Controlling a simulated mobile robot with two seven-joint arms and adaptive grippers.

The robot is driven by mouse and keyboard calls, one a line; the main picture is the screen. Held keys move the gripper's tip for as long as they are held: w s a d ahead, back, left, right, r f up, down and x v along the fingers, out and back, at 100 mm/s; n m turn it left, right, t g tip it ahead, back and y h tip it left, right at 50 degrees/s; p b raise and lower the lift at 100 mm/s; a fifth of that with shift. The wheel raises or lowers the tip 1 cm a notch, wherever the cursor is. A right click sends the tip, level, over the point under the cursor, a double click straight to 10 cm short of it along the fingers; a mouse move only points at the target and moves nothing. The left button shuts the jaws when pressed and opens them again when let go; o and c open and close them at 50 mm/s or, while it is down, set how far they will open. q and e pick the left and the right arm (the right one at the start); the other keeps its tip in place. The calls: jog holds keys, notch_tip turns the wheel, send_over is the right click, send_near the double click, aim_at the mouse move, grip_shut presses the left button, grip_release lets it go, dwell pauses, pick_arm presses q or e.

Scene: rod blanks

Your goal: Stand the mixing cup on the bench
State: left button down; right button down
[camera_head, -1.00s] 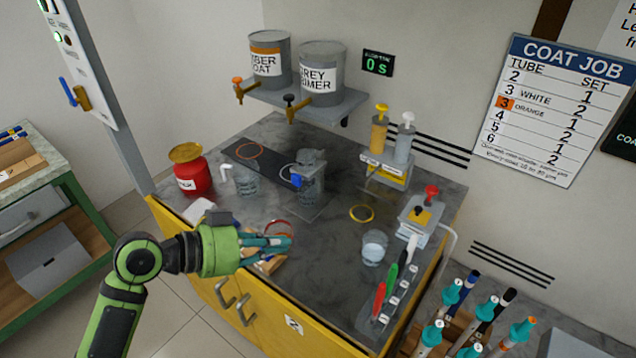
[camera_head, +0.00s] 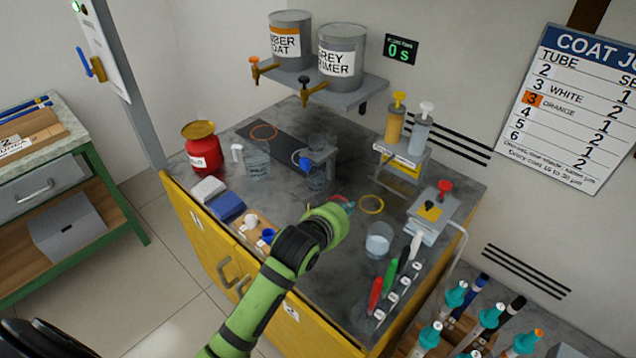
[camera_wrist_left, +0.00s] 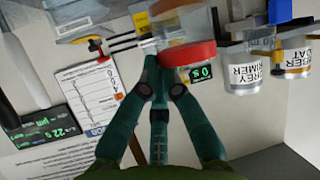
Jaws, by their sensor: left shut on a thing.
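My left gripper (camera_head: 342,206) is over the middle of the grey bench (camera_head: 285,205) and mostly hidden behind its own wrist. Its teal fingers are closed on a clear cup with a red band, which I take as the mixing cup (camera_head: 336,198). In the left wrist view the cup's red band (camera_wrist_left: 188,53) and clear wall show at the fingertips (camera_wrist_left: 160,62). The cup looks held by its side. I cannot tell whether its base touches the bench. My right gripper is not in view.
A clear jug (camera_head: 257,162) and a clamp stand (camera_head: 318,158) are behind. Blue and white pads (camera_head: 226,207) and a wooden board (camera_head: 254,228) lie at the front left.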

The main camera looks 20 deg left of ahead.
pick_arm(q)
notch_tip(320, 180, down, 10)
jog(key=shift+s+b, duration=0.1)
jog(key=shift+b, duration=0.3)
dwell(0.3)
jog(key=shift+f, duration=0.2)
jog(key=c, duration=1.4)
grip_release()
jog(key=shift+c, duration=0.2)
jog(key=shift+r, duration=0.1)
